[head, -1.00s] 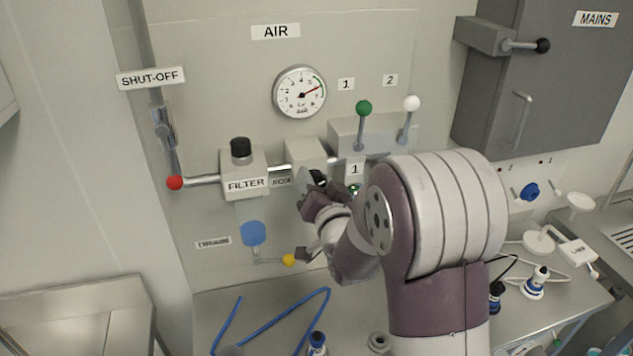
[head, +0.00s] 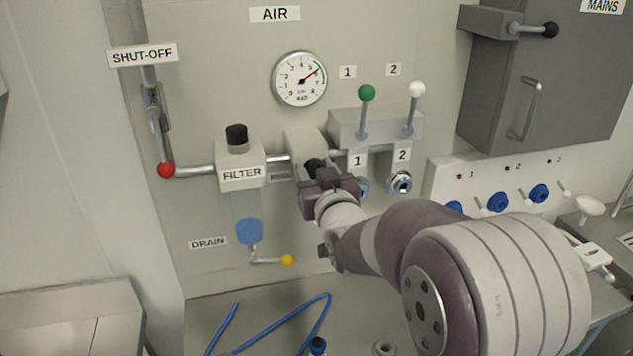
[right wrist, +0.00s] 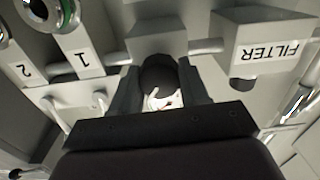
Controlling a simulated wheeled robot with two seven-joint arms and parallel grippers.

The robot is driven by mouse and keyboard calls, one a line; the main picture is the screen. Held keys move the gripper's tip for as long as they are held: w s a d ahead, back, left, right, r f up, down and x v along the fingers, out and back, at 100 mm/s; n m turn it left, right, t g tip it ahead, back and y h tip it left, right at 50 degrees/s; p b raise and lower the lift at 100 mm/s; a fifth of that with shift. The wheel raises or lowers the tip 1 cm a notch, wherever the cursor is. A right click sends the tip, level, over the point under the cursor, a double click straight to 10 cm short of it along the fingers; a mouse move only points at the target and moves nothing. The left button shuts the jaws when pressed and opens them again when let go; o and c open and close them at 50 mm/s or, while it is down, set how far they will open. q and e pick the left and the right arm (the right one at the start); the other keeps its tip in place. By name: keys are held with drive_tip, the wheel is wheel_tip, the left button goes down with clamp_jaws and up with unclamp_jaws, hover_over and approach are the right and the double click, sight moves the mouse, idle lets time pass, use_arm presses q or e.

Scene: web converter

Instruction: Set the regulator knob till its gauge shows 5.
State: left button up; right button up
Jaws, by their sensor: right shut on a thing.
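The round white gauge (head: 299,79) is on the panel under the AIR sign. Its needle points up and right, near the 5; the exact reading is too small to tell. The black regulator knob (head: 314,165) is under the grey regulator body (head: 305,145), partly hidden by my gripper. My right gripper (head: 322,177) is shut on the knob. In the right wrist view the dark knob (right wrist: 160,72) sits between the two fingers. My left gripper is not in view.
The filter (head: 240,175) and red-tipped shut-off lever (head: 166,170) are left of the regulator. The green (head: 367,93) and white (head: 416,90) valve levers are to its right. A yellow-tipped drain lever (head: 287,260) is below. A blue hose (head: 275,321) lies on the bench.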

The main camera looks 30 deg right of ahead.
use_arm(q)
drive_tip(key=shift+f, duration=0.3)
use_arm(e)
drive_tip(key=shift+r, duration=0.25)
drive_tip(key=o, duration=1)
drive_tip(key=shift+o, duration=0.2)
drive_tip(key=shift+f, duration=0.1)
